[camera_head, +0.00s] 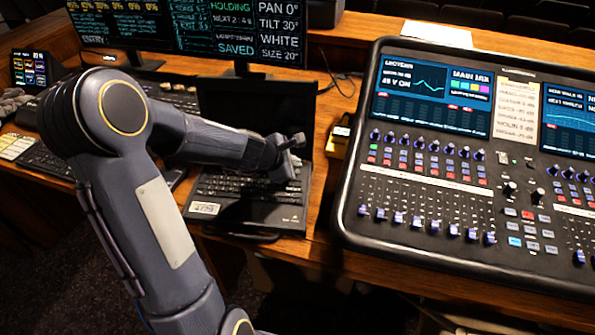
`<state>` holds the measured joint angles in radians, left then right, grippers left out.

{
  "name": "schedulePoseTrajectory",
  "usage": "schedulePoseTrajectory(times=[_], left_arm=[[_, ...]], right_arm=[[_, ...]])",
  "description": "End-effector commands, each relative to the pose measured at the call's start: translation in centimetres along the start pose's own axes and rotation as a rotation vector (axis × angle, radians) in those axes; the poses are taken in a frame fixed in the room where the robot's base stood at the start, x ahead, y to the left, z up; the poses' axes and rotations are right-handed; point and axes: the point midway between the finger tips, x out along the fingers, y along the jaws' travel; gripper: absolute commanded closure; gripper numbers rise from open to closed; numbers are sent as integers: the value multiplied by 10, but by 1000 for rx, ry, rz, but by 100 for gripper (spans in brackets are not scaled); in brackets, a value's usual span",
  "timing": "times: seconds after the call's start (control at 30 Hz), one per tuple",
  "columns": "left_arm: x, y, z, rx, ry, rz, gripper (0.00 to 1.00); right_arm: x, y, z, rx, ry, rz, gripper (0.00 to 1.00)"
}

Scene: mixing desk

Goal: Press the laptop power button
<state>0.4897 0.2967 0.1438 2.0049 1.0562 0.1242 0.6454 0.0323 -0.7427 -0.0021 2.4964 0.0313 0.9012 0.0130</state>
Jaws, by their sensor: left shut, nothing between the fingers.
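The black laptop (231,213) sits open on the wooden desk, left of the mixing console. Its dark screen (245,102) stands upright behind the keyboard. My left arm comes in from the left and crosses over the laptop. My left gripper (291,152) is shut and empty, over the right part of the laptop near the upper right of the keyboard. I cannot tell whether its fingertips touch the laptop. The power button is not discernible; the gripper and arm hide part of the keyboard's upper edge. My right gripper is not in view.
A large mixing console (450,185) with raised edges fills the right side. A small yellow box (339,137) stands between laptop and console. Two monitors (125,22) stand behind. Another keyboard (48,160) lies at the left. A narrow strip of bare desk (320,215) shows right of the laptop.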

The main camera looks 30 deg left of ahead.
Motion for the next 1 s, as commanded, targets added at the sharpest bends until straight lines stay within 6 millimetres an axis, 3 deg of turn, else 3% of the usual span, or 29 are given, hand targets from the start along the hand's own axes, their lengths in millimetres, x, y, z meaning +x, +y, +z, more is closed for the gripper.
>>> schedulePoseTrajectory(times=[1.0], left_arm=[[6, -4, -4, 0, 0, 0, 100]], right_arm=[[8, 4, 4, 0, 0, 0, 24]])
